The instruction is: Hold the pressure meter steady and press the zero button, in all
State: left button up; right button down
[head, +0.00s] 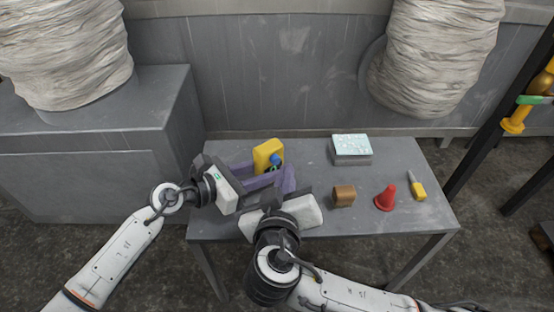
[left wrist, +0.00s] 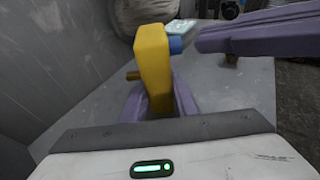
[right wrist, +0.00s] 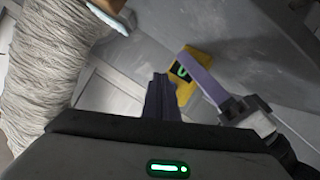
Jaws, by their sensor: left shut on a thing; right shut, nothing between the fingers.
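The yellow pressure meter (head: 268,152) stands upright near the table's back left. A blue round button (head: 275,159) sticks out of its side; it also shows in the left wrist view (left wrist: 175,45). My left gripper (left wrist: 155,103) is shut on the meter's lower part, one purple finger on each side. My right gripper (head: 287,180) is shut and empty, its purple fingertips close to the button with a small gap in the left wrist view. In the right wrist view the meter (right wrist: 187,88) shows a dark face with a green mark, partly hidden by a left finger.
On the grey table (head: 400,160) stand a pale-topped box (head: 351,152) at the back, a brown cylinder (head: 344,196), a red cone (head: 386,197) and a yellow-handled tool (head: 418,189) at right. A wall runs behind the table. The front right of the table is clear.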

jog(key=shift+s+d, duration=0.7)
jog(key=shift+s, duration=0.35)
jog(key=shift+s+d, duration=0.7)
jog(key=shift+s, duration=0.3)
pick_arm(q)
jog(key=o, duration=0.9)
jog(key=shift+c, duration=0.2)
